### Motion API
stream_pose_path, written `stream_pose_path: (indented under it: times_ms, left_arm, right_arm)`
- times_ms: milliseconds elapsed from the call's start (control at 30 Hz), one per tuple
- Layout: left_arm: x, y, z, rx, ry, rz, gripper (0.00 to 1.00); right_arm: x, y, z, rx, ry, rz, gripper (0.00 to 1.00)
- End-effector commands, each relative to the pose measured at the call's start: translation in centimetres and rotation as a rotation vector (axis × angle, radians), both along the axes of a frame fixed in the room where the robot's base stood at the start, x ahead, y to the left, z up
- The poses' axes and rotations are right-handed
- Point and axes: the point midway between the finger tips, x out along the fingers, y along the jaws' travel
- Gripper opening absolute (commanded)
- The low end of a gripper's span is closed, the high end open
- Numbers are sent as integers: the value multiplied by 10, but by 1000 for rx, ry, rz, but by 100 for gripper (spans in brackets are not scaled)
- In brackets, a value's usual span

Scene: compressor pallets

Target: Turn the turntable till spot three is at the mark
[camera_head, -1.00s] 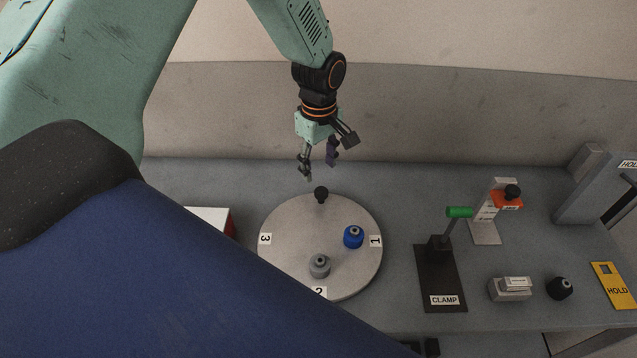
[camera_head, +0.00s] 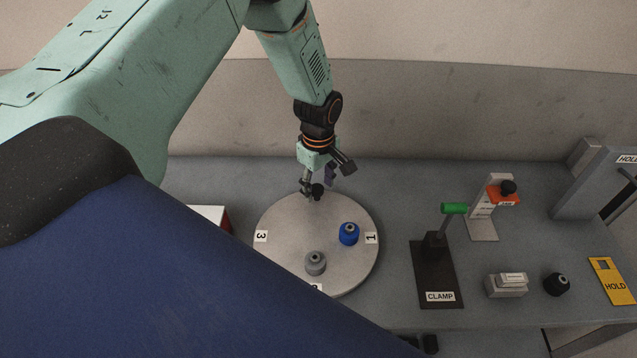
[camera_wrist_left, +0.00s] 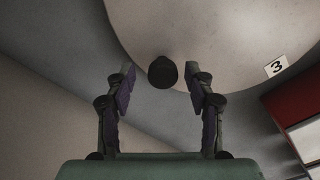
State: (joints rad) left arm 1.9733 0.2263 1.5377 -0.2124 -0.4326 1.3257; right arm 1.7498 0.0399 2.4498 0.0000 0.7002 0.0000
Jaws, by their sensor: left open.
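The round grey turntable (camera_head: 285,262) lies on the bench, with label 3 (camera_head: 261,236) at its left, label 1 (camera_head: 371,238) at its right and label 2 (camera_head: 316,287) at the front, partly hidden by my body. A black knob (camera_head: 318,190) stands at its far rim. A blue piece (camera_head: 348,234) sits near label 1 and a grey piece (camera_head: 315,263) near label 2. My left gripper (camera_head: 317,190) is open at the knob. In the left wrist view the knob (camera_wrist_left: 162,72) lies between and just beyond the open fingertips (camera_wrist_left: 160,80). I cannot make out the mark.
A clamp (camera_head: 437,270) with a green handle stands right of the turntable. Behind it is a stand with an orange part (camera_head: 502,196). A grey block (camera_head: 507,285), a black piece (camera_head: 557,284) and a yellow HOLD tag (camera_head: 608,280) lie further right. A red and white box (camera_head: 213,216) is at the left.

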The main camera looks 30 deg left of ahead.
Motion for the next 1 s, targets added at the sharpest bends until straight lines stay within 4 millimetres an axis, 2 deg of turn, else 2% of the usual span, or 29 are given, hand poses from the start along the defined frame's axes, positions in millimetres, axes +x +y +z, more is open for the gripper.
stream_pose_path:
  times_ms: [67,700,1000]
  left_arm:
    - [0,0,0,0,0,0,54]
    - [0,0,0,-1,1,1,0]
    - [-1,0,0,0,3,-1,0]
  right_arm:
    - [0,0,0,0,0,0,40]
    - [0,0,0,0,0,0,40]
    - [0,0,0,0,0,0,40]
